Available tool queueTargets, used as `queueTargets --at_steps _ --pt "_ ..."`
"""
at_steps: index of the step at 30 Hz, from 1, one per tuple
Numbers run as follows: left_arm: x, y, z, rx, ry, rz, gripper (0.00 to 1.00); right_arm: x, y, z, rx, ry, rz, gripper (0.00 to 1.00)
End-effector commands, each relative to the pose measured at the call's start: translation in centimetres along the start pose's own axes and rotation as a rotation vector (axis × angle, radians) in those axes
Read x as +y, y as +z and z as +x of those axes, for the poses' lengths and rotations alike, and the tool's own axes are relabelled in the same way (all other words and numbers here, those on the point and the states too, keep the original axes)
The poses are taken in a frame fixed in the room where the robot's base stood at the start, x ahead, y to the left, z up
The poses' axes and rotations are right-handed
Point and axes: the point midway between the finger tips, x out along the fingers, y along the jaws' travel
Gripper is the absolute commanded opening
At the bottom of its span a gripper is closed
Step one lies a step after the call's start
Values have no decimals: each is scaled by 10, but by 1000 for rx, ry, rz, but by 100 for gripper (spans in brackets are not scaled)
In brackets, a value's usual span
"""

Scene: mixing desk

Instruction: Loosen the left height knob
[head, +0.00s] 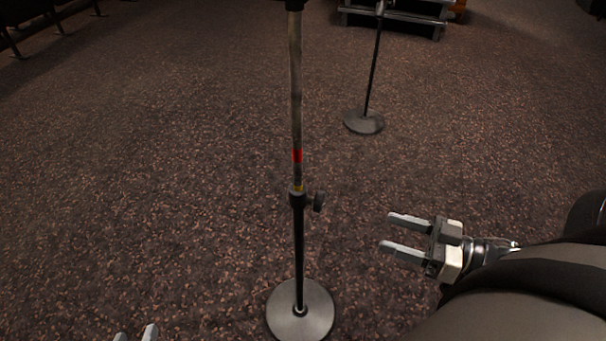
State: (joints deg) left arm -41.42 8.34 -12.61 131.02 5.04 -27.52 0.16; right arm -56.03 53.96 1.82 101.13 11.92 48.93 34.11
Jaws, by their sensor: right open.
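A microphone stand (299,250) stands upright in front of me, with a round grey base (300,312) on the carpet. Its height knob (319,201) is dark and sticks out to the right of the collar, below a yellow band and a red band (297,156) on the upper tube. My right gripper (387,231) is open and empty, to the right of the knob and a little lower in the picture, its fingers pointing left and apart from the stand. Only the fingertips of my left gripper (136,335) show at the bottom edge, apart from each other with nothing seen between them.
A second stand (372,75) with a round base (364,122) stands farther back to the right. A grey metal frame (395,18) is behind it. Dark chairs (45,18) are at the upper left. The carpet around the near stand is clear.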

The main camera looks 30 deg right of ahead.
Motion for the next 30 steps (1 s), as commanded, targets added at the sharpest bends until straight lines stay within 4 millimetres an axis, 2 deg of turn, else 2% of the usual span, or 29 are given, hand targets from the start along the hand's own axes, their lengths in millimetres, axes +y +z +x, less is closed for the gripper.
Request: queueTargets --at_steps 4,8,17,24,30 --pt "0 1 0 -1 1 0 36 3 -14 -12 26 -79 25 59" --pt "0 3 2 0 1 0 36 3 -16 -4 38 -93 31 59" --pt "-1 13 7 8 3 2 36 -3 -18 56 42 -94 28 59" --pt "4 35 22 -39 30 -10 36 -7 -20 106 42 -93 27 59" --pt "4 49 33 -75 43 -5 36 -10 -22 134 39 -91 29 59"
